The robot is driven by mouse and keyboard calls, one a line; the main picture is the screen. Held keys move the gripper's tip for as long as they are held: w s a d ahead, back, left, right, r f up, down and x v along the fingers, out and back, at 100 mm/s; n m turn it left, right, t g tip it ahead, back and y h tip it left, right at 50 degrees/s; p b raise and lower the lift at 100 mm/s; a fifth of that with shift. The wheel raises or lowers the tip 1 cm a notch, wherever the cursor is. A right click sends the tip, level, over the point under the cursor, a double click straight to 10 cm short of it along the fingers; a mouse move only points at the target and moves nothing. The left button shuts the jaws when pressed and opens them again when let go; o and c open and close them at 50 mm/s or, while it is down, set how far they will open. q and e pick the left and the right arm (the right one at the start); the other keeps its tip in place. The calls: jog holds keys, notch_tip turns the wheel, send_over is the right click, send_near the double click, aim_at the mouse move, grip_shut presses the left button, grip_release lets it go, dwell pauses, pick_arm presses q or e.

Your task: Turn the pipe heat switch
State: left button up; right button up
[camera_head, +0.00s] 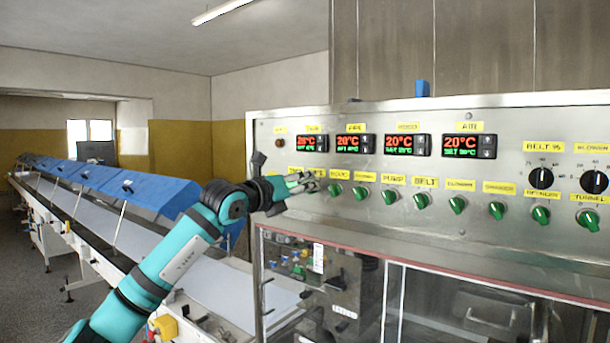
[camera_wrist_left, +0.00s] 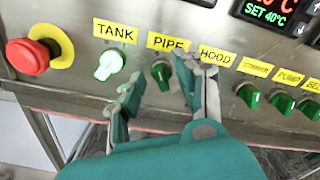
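The pipe switch (camera_wrist_left: 161,73) is a small dark green knob under the yellow PIPE label (camera_wrist_left: 167,42) in the left wrist view. My left gripper (camera_wrist_left: 168,82) is open, with its fingers on either side of this knob; I cannot tell whether they touch it. In the head view my left gripper (camera_head: 310,182) is at the left end of the switch row and hides the pipe switch. The tank switch (camera_wrist_left: 109,65), left of the pipe switch, is lit bright green. The hood switch is partly hidden behind the right finger. My right gripper is not in view.
A red emergency button (camera_wrist_left: 30,57) sits left of the tank switch. More green knobs, such as the pump switch (camera_head: 390,199), run to the right. Temperature displays (camera_head: 398,144) sit above. A long conveyor with blue covers (camera_head: 145,190) stands at the left.

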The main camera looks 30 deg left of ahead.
pick_arm(q)
jog(key=shift+w, duration=0.6)
grip_shut()
jog(key=shift+m, duration=0.3)
jog(key=shift+d+m+b, duration=0.2)
jog(key=shift+m+b, duration=0.45)
jog(key=shift+m, duration=2.2)
jog(key=shift+d+m+b, duration=0.2)
jog(key=shift+m+b, duration=0.4)
jog(key=shift+m, duration=2.25)
